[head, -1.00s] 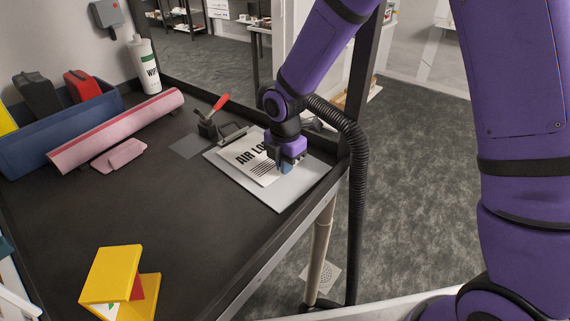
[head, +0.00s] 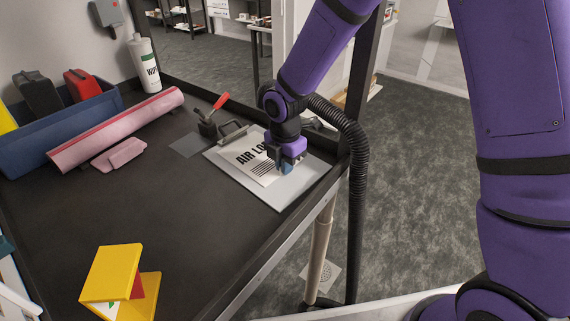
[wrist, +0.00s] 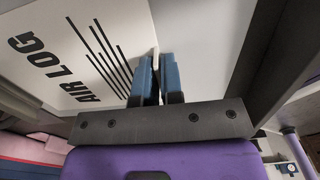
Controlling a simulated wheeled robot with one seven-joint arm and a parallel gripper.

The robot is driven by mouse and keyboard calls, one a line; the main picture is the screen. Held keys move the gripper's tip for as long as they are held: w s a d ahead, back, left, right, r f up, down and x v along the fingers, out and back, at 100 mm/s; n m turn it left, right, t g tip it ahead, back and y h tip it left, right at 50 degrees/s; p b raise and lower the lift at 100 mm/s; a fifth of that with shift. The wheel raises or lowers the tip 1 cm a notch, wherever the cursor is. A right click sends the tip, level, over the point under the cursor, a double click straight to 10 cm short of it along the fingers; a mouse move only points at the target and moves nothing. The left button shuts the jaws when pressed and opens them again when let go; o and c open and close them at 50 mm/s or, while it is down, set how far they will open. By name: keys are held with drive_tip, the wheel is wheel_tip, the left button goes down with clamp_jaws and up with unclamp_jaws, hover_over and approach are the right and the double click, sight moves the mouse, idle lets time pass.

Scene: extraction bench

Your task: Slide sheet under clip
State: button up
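The white sheet (head: 248,160), printed AIR LOG, lies flat on a pale board (head: 290,190) at the right of the bench. The clip (head: 232,134) is a grey metal piece at the board's far-left edge, beside the sheet's far edge. In the head view I cannot tell whether the sheet's edge is under it. My gripper (head: 287,168) is low over the sheet's near-right edge. In the wrist view the blue fingers (wrist: 158,80) stand close together with a narrow gap at the edge of the sheet (wrist: 75,50).
A red-handled toggle clamp (head: 212,118) stands just left of the clip. A pink roll (head: 115,132), a pink block (head: 120,154), a blue bin (head: 55,140) and a white bottle (head: 145,65) are farther left. A yellow stand (head: 112,275) is at the front. The middle bench is clear.

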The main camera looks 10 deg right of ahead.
drive_tip(key=o, duration=0.4)
drive_tip(key=shift+r, duration=0.1)
